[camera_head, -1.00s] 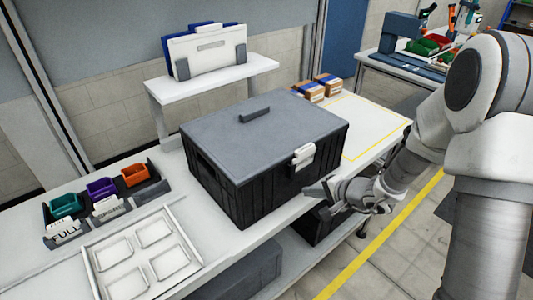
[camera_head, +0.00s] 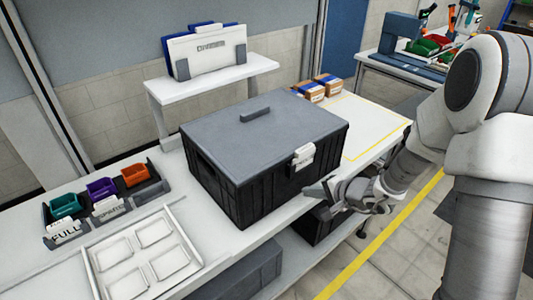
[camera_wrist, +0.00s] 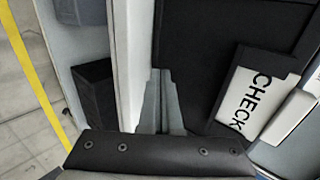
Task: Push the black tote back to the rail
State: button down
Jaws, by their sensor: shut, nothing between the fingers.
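The black tote (camera_head: 262,148) stands upright on the white bench, with a grey lid and a handle on top. A white latch or label holder (camera_head: 303,157) sits on its front face. My gripper (camera_head: 318,190) is shut and empty, at the lower right of the tote's front, close to it; I cannot tell if it touches. In the wrist view the fingers (camera_wrist: 158,105) point at the tote's dark face (camera_wrist: 195,60), beside a white card reading CHECK (camera_wrist: 245,98). I cannot make out the rail with certainty; the tote hides the bench behind it.
A raised white shelf (camera_head: 215,78) with a document holder stands behind the tote. Small coloured bins (camera_head: 102,198) and a white tray (camera_head: 143,255) lie to the left. Brown boxes (camera_head: 328,84) and a yellow-outlined clear area (camera_head: 370,128) lie to the right. Dark totes sit under the bench.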

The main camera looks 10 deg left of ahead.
jog(key=shift+a, duration=0.1)
dwell(0.4)
jog(key=shift+w+a+b, duration=0.5)
jog(key=shift+w+a, duration=0.35)
jog(key=shift+a, duration=0.2)
jog(key=shift+w+a+b, duration=0.5)
jog(key=shift+w+a, duration=0.3)
jog(key=shift+a, duration=0.25)
jog(key=shift+w+a+b, duration=0.5)
jog(key=shift+w+a, duration=0.35)
jog(key=shift+a, duration=0.2)
jog(key=shift+w+a+b, duration=0.1)
jog(key=shift+w+a, duration=0.7)
jog(key=shift+a, duration=0.2)
jog(key=shift+w+a+b, duration=0.1)
jog(key=shift+w+a, duration=0.65)
jog(key=shift+a, duration=0.25)
jog(key=shift+w+a+b, duration=0.1)
jog(key=shift+w+a, duration=0.7)
jog(key=shift+a, duration=0.2)
jog(key=shift+s+d+f+b, duration=0.15)
jog(key=shift+s+d+b, duration=0.1)
jog(key=shift+d+b, duration=0.25)
jog(key=s+d+b, duration=0.1)
jog(key=d, duration=0.1)
jog(key=s+d+b, duration=0.2)
jog(key=shift+s+b, duration=0.1)
jog(key=shift+b, duration=0.2)
jog(key=shift+r, duration=0.2)
